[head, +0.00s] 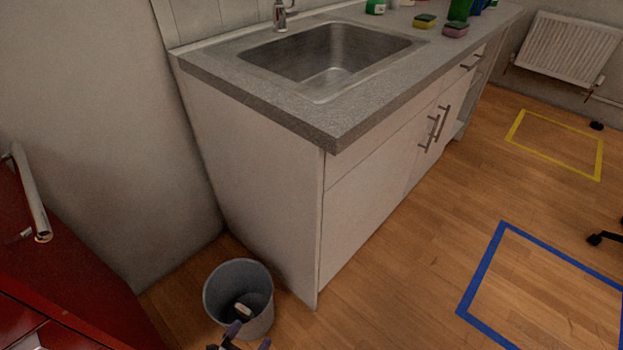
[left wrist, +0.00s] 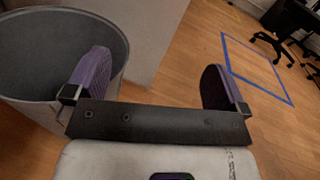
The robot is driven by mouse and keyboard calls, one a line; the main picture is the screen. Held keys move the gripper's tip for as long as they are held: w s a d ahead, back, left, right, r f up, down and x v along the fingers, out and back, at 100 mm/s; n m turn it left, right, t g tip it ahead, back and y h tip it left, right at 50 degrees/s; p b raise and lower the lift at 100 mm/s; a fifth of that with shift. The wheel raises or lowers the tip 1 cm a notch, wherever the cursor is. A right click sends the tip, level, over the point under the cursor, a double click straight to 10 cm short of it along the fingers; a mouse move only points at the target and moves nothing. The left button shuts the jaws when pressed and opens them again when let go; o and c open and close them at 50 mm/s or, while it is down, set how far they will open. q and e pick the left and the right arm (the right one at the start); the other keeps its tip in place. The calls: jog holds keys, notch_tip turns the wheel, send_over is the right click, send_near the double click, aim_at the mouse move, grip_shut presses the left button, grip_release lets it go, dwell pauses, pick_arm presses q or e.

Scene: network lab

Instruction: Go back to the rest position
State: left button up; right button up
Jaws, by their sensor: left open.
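My left gripper (head: 249,336) shows at the bottom edge of the head view, just in front of a grey bin. In the left wrist view its two purple finger pads (left wrist: 157,75) stand wide apart with nothing between them. The gripper is open and empty, and its left finger overlaps the bin's rim in that picture. My right gripper is in neither view.
The grey bin (head: 214,298) stands on the floor with a small pale object (head: 242,310) inside. A white sink cabinet (head: 262,205) stands behind it. A red cabinet (head: 62,270) is at left. Blue floor tape (head: 480,275) marks clear floor at right.

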pick_arm(q)
jog(key=w+a+f+n+g+y, duration=0.1)
jog(key=a+n+g+y, duration=0.35)
jog(key=n, duration=0.95)
jog(key=w+a+n+g+y, duration=0.1)
jog(key=w+a+n+y, duration=0.1)
jog(key=a+n+y, duration=0.8)
jog(key=s+d+r+n+g+h+p, duration=0.25)
jog(key=s+r+n+p, duration=0.25)
jog(key=s+r+p, duration=0.8)
jog(key=s+d+r+n+g+h+p, duration=0.3)
jog(key=r+p, duration=0.7)
jog(key=r, duration=0.9)
jog(key=s+d+r+n+g+h+p, duration=0.1)
jog(key=s+d+r+n+p, duration=0.35)
jog(key=s+r+p, duration=0.85)
jog(key=w+r+p, duration=0.2)
jog(key=r+p, duration=1.5)
jog(key=r, duration=0.2)
jog(key=w+a+r+n+p, duration=0.1)
jog(key=w+r+p, duration=0.1)
jog(key=r+p, duration=1.5)
notch_tip(320, 180, up, 4)
jog(key=shift+w+f, duration=0.15)
jog(key=shift+f, duration=0.05)
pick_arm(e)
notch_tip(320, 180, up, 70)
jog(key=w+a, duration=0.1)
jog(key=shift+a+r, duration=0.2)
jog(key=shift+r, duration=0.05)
